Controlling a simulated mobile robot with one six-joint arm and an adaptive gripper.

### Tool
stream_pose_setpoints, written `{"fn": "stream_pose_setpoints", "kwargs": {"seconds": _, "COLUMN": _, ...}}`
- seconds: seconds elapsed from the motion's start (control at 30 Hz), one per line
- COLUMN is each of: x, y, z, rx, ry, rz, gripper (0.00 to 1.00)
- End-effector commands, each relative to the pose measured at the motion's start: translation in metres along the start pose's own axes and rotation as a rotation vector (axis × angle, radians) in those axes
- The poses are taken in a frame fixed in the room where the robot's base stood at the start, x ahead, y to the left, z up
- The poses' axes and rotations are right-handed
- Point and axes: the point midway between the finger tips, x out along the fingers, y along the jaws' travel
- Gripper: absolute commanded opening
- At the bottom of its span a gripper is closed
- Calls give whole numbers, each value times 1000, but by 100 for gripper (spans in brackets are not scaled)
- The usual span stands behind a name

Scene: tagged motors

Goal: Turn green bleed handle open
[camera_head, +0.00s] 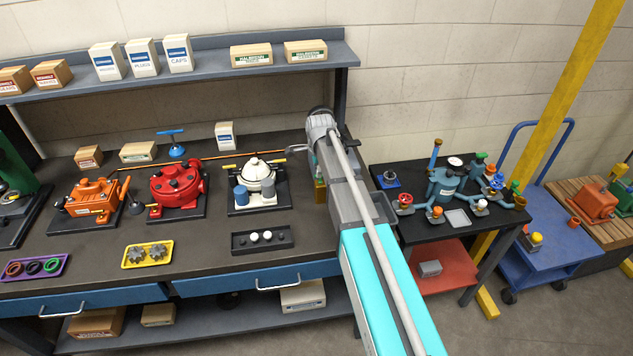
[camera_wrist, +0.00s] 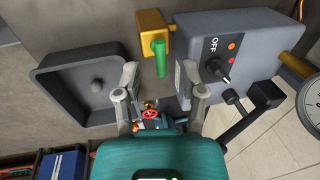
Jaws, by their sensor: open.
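In the wrist view, a green bleed handle (camera_wrist: 161,62) sticks out from a yellow block (camera_wrist: 153,32) on the side of a grey box (camera_wrist: 235,45) with a dark knob marked OFF. The handle points down the picture, toward my gripper (camera_wrist: 158,78). My gripper is open and empty, its two grey fingers spread to either side of the handle's line. The handle's lower end shows near the fingertips; I cannot tell its exact depth.
A grey tray (camera_wrist: 90,88) lies left of the fingers, and a gauge (camera_wrist: 312,95) stands at the right edge. A red handwheel (camera_wrist: 150,113) shows below the fingers. In the head view, a side table (camera_head: 400,238) with a valve manifold (camera_head: 445,187) stands right of my arm.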

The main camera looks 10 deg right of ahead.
Motion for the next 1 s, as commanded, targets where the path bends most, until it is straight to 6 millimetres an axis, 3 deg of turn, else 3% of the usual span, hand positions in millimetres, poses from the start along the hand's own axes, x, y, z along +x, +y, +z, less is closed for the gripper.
{"fn": "stream_pose_setpoints", "kwargs": {"seconds": 0.5, "x": 41, "y": 0, "z": 0, "rx": -1, "ry": 0, "rz": 0, "gripper": 53}}
{"fn": "stream_pose_setpoints", "kwargs": {"seconds": 1.0, "x": 46, "y": 0, "z": 1, "rx": -1, "ry": 0, "rz": 0, "gripper": 53}}
